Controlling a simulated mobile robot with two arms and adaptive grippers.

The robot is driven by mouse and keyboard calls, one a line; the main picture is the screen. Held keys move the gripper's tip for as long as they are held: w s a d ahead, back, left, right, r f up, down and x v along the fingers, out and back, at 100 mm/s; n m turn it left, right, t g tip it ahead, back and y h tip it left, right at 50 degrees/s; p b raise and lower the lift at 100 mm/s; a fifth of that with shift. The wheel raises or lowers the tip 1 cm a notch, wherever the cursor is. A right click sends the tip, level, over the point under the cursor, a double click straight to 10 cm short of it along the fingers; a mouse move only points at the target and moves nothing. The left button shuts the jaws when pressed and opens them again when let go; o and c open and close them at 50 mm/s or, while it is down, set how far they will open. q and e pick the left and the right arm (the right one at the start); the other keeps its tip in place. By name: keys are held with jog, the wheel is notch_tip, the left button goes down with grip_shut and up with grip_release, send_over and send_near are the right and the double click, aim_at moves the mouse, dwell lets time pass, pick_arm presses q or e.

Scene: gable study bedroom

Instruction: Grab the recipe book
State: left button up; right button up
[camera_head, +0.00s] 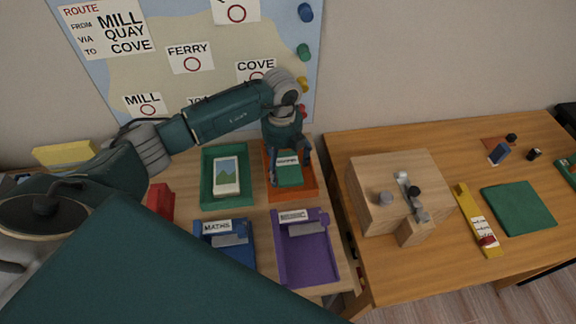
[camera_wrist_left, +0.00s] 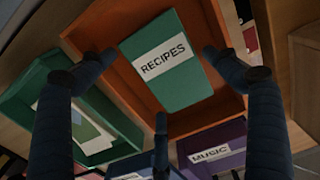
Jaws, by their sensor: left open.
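The recipe book (camera_head: 290,178) is green and lies in the orange tray (camera_head: 309,190) on the wooden desk. In the left wrist view the recipe book (camera_wrist_left: 182,82) shows its white "RECIPES" label, lying at a slant inside the orange tray (camera_wrist_left: 122,84). My left gripper (camera_head: 289,170) points down over the orange tray. Its fingers are spread open in the left wrist view, to either side of the book, with a third finger below it. Nothing is between them in grip; whether any finger touches the book I cannot tell. My right gripper is not in view.
A green tray (camera_head: 206,190) with a picture card stands left of the orange one. A blue tray (camera_head: 225,258) labelled "MATHS" and a purple tray (camera_head: 312,264) stand in front. A wooden box (camera_head: 368,216) and green mat (camera_head: 518,208) are on the right table.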

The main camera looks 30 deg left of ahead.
pick_arm(q)
jog(key=shift+c, duration=1)
jog(key=c, duration=0.8)
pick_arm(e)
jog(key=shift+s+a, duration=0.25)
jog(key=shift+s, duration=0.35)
pick_arm(q)
jog(key=shift+r, duration=0.1)
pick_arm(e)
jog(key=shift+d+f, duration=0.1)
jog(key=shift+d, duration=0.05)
